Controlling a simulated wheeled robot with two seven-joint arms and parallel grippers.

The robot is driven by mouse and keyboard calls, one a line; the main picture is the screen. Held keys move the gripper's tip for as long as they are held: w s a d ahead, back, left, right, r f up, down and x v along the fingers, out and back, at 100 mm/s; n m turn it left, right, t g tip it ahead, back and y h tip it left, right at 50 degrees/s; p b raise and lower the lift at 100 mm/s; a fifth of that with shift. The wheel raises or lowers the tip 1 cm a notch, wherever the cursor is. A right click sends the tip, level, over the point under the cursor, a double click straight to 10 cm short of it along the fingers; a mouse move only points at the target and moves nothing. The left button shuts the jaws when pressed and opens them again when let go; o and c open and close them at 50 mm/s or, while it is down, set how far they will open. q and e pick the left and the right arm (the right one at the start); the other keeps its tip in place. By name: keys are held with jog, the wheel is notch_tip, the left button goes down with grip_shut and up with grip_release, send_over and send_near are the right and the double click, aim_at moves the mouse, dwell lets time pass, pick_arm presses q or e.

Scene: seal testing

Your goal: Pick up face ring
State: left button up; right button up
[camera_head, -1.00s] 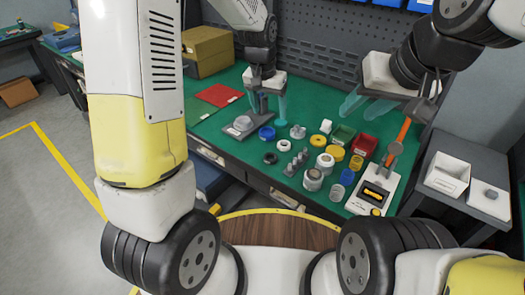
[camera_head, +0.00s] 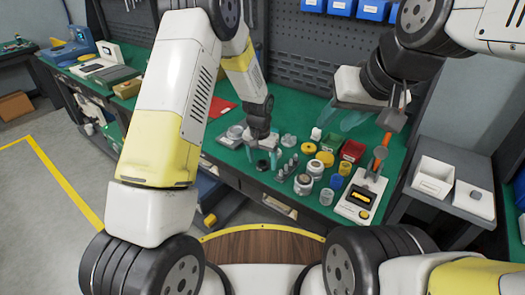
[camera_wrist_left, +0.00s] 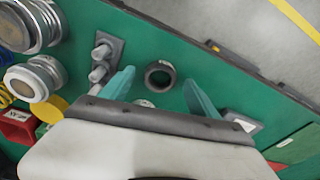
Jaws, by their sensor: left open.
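A dark grey-black ring (camera_wrist_left: 149,78) lies flat on the green bench top (camera_wrist_left: 205,58) in the left wrist view. My left gripper (camera_wrist_left: 159,79) is open, with one teal fingertip on each side of the ring and a gap on both sides.
A grey holder with upright pegs (camera_head: 288,168) stands close right of my left gripper. A clear piece (camera_head: 288,141) lies behind.

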pick_arm(q)
jog(key=shift+f, duration=0.15)
jog(key=c, duration=1.1)
